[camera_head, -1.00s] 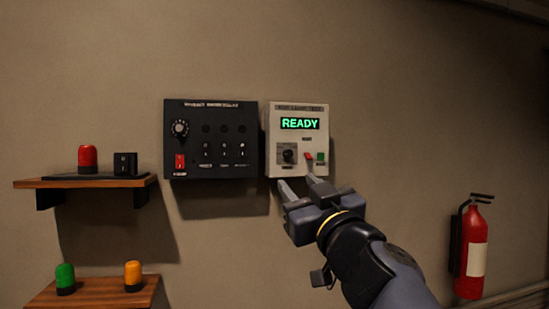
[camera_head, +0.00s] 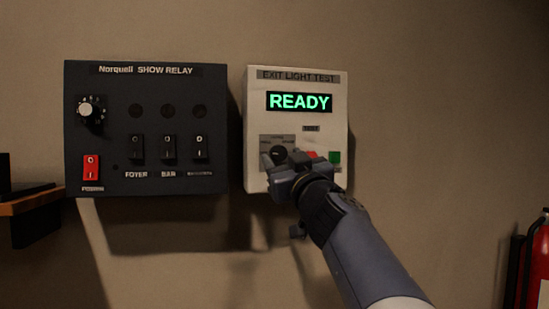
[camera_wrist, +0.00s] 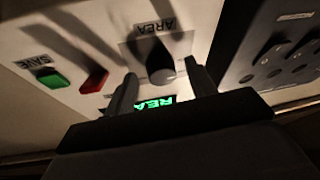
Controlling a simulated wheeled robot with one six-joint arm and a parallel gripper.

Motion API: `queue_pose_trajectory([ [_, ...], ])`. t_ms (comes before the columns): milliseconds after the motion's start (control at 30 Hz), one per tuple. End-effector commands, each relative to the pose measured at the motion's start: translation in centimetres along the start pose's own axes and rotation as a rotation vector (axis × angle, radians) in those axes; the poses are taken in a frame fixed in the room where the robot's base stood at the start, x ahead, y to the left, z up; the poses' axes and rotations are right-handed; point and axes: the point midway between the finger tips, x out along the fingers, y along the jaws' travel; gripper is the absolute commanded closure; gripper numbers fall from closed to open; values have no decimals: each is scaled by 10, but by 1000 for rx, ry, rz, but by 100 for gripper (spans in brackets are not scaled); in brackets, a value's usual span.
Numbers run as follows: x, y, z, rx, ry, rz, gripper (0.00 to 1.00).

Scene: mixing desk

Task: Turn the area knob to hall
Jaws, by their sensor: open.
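The white exit light test box (camera_head: 258,100) hangs on the wall with a green READY display (camera_head: 299,102). Its black area knob (camera_head: 279,152) sits on a grey plate at the lower left; in the wrist view the knob (camera_wrist: 160,66) stands under the word AREA. My gripper (camera_head: 279,160) is open in front of the knob. In the wrist view its two fingers (camera_wrist: 163,90) are on either side of the knob, with gaps showing. Which way the knob points is too dark and small to tell.
A red switch (camera_wrist: 94,80) and a green button (camera_wrist: 52,80) sit beside the knob. The black show relay panel (camera_head: 150,100), with a dial and several switches, hangs close on the left. A fire extinguisher (camera_head: 540,260) stands at far right.

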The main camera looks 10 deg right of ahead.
Motion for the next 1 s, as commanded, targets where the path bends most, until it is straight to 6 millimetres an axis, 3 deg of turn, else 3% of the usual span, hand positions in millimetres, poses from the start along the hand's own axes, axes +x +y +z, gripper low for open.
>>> queue_pose_trajectory([
  [367, 5, 0, 0, 0, 0, 0, 47],
  [900, 5, 0, 0, 0, 0, 0, 91],
  [1000, 5, 0, 0, 1, 1, 0, 91],
])
